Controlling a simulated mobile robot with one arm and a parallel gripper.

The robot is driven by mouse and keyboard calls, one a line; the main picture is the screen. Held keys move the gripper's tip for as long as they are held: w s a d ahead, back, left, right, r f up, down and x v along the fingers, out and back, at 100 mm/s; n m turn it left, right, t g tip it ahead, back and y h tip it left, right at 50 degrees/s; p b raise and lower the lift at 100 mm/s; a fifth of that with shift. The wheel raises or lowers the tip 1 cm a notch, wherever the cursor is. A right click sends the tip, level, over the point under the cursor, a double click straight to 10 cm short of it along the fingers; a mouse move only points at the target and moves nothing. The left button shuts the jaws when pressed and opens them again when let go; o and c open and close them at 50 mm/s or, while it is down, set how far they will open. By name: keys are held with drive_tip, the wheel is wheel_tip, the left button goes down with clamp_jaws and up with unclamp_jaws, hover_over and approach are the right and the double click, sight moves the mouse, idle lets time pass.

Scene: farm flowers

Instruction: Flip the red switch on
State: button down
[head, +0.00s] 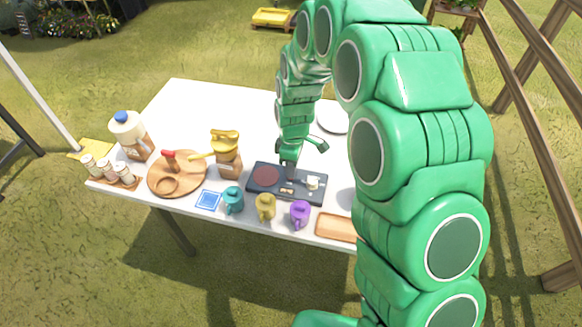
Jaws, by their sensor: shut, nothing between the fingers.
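A dark hotplate (257,191) lies flat on the white table (188,104) near its front edge. It has a dull red round burner (265,175) on its left half and a small whitish piece (312,182) on its right. Small light marks show near its front middle. I cannot make out a red switch on it; one may be too small to tell or hidden by my gripper. My gripper (289,175) is shut and empty, pointing down over the middle of the hotplate. I cannot tell whether its tips touch the plate.
Teal (233,201), yellow (265,207) and purple (300,214) mugs stand along the front edge. A round wooden board (190,184) bears a red-topped item (170,161). A wooden tray (336,228) lies right. The table's back left is clear.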

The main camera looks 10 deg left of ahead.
drive_tip(key=shift+s+f, duration=0.15)
drive_tip(key=shift+s, duration=0.05)
drive_tip(key=shift+w, duration=0.9)
drive_tip(key=shift+r, duration=0.25)
wheel_tip(320, 180, up, 14)
drive_tip(key=w, duration=0.2)
drive_tip(key=shift+f, duration=0.15)
drive_tip(key=shift+w, duration=0.1)
idle(0.3)
